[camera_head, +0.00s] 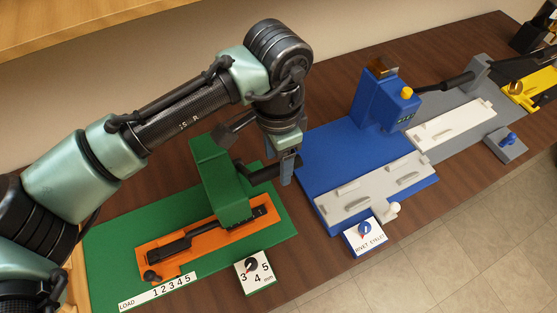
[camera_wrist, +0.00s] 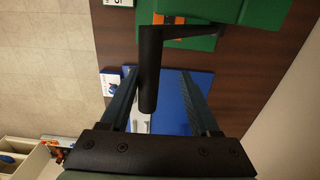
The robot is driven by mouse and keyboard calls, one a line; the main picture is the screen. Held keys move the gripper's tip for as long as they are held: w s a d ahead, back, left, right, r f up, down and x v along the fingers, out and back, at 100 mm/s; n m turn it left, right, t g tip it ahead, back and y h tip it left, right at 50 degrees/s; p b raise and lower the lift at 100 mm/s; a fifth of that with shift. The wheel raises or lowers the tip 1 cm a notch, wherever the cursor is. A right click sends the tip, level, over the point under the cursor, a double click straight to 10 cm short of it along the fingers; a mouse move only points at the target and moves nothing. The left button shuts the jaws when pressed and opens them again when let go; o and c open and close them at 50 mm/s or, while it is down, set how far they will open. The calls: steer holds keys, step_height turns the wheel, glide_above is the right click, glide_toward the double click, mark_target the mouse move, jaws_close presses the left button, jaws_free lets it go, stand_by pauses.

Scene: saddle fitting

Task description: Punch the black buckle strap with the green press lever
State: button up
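The green press (camera_head: 220,180) stands on a green base at the left of the table in the head view. Its black lever (camera_head: 262,172) sticks out to the right; it also shows in the wrist view (camera_wrist: 149,70). My gripper (camera_head: 287,178) is at the lever's outer end. In the wrist view my gripper (camera_wrist: 160,80) is open, with the lever's handle between its two fingers in the picture and gaps on both sides. I cannot tell the depth exactly. The black buckle strap (camera_head: 185,243) lies in the orange carrier (camera_head: 158,246), partly hidden under the press.
A dial card (camera_head: 254,272) and a numbered load strip (camera_head: 157,291) lie at the front. The blue press (camera_head: 382,102) stands to the right on a blue base, with a grey carrier (camera_head: 375,190) and a rivet dial (camera_head: 365,238). Grey and yellow stations are farther right.

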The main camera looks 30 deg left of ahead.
steer(key=shift+d+r+p, duration=0.1)
steer(key=shift+r+p, duration=2.55)
steer(key=shift+r, duration=0.4)
